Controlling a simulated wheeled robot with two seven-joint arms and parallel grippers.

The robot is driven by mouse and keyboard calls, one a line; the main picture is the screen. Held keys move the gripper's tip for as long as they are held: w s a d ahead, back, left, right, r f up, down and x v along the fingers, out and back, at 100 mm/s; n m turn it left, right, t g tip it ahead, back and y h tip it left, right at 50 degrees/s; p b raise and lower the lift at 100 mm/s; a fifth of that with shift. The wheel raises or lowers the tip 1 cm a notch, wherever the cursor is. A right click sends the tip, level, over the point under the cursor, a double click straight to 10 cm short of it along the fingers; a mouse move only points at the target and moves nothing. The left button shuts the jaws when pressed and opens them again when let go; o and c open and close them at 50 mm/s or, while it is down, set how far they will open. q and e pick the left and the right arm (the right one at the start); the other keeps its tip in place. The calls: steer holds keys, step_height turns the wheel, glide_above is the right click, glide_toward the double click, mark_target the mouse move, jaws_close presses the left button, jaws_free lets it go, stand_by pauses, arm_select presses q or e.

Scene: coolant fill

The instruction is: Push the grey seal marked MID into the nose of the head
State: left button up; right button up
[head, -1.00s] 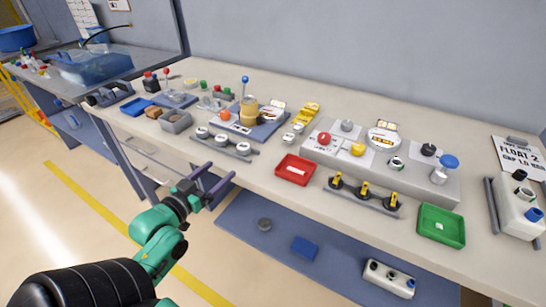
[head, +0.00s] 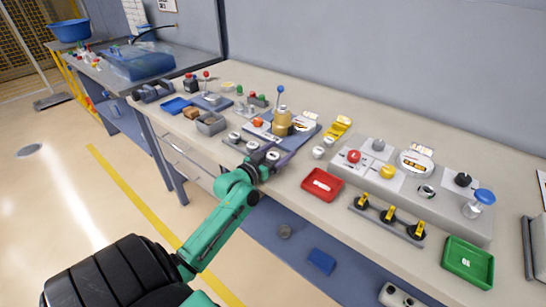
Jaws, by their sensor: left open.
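A grey rack (head: 226,142) near the bench's front edge carries three round pieces with pale tops, which look like seals. They are the left one (head: 234,137), the middle one (head: 252,146) and the right one (head: 273,154). Their markings are too small to read, so I cannot tell which is MID. My left gripper (head: 268,161) is open at the right end of this rack, its fingers around or just over the right piece; contact is unclear. Behind the rack, a tan cylinder (head: 283,122) with a blue-knobbed lever stands on a blue plate; I cannot tell if it is the head.
A red tray (head: 322,198) lies right of my gripper. A rack with several yellow-topped pieces (head: 388,214) and a green tray (head: 468,277) are further right. A grey panel with knobs (head: 408,184) stands behind them. A blue tray (head: 176,106) and a grey box (head: 211,129) are left.

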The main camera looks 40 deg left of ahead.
arm_select(q)
steer(key=shift+w, duration=0.1)
jaws_close()
